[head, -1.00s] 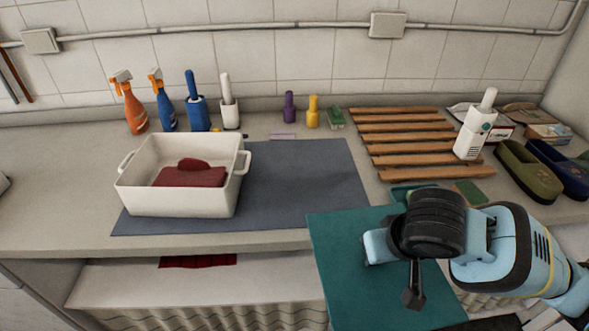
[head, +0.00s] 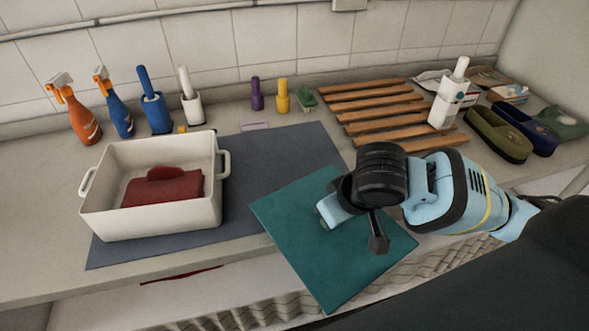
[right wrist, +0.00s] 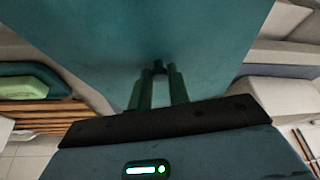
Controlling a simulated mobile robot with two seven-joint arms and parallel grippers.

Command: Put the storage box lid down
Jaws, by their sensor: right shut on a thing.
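The teal storage box lid (head: 300,240) is a flat square panel, held by my right gripper (head: 376,235) over the counter's front edge. In the right wrist view the lid (right wrist: 150,35) fills the upper middle, and the gripper's fingers (right wrist: 160,85) meet at a small dark grip on it. The white storage box (head: 160,218) stands open on a grey mat, with a dark red folded cloth (head: 165,188) inside. My left gripper is not in view.
Spray bottles (head: 75,110) and brushes in holders (head: 155,105) stand behind the box. A wooden slatted rack (head: 375,110) is at the back right, with a white bottle (head: 448,95) on it. Clogs (head: 500,135) lie further right.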

